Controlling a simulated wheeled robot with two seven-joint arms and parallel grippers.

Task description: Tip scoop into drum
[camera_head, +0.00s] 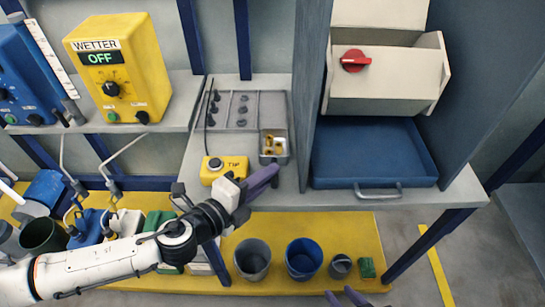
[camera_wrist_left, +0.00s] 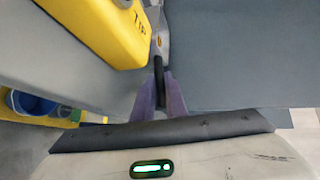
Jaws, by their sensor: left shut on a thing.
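A small grey scoop (camera_head: 265,159) holding gold-coloured pieces shows at the front right of the grey parts tray (camera_head: 252,108); I cannot tell whether it touches the tray. My left gripper (camera_head: 268,178) is shut on its handle. In the left wrist view, the black handle (camera_wrist_left: 158,74) runs between the purple fingers (camera_wrist_left: 158,100), and the scoop's body is mostly cut off at the top. The cream drum (camera_head: 385,92), with a red knob (camera_head: 355,61), stands right of the scoop, its lid part tilted. My right gripper (camera_head: 346,298) is empty at the bottom edge, fingertips apart.
A yellow TIP box (camera_head: 224,168) sits close left of my left gripper. A blue tray (camera_head: 372,150) lies below the drum, between dark cabinet walls (camera_head: 490,80). Buckets (camera_head: 303,258) stand on the yellow floor platform. A yellow WETTER unit (camera_head: 120,65) reads OFF.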

